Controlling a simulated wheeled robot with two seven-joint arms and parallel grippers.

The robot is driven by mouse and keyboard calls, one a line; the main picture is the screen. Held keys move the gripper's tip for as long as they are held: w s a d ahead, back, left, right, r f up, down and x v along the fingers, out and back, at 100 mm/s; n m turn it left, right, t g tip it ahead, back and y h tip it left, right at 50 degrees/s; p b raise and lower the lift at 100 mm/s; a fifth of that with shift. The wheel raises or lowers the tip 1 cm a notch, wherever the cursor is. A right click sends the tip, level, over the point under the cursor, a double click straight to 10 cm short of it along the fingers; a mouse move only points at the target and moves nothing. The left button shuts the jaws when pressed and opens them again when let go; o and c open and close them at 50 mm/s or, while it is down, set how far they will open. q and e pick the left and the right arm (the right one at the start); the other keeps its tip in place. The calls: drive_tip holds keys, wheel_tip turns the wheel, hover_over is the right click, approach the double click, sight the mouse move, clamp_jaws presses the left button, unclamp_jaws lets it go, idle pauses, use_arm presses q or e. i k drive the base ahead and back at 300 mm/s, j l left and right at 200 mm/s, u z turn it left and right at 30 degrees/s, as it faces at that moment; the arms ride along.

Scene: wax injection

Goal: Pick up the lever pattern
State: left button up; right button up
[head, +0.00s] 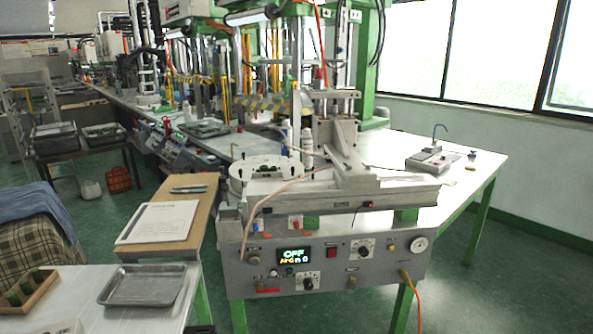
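I cannot single out the lever pattern for certain. Several small green pieces (24,288) stand in a wooden box (40,299) at the lower left, on the white table. Small dark green parts also show around the round white plate of the wax injection machine (340,262), but they are too small to make out. Neither of my grippers is in view.
An empty metal tray (145,286) lies on the white table beside the wooden box. A sheet of paper (160,222) lies on a brown board behind it. A grey block with a blue hook (432,160) stands on the right bench. Green floor is open at right.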

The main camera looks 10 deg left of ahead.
sight(263, 168)
drive_tip(key=i+l, duration=0.9)
drive_tip(key=i+l+u, duration=0.05)
drive_tip(key=l, duration=0.05)
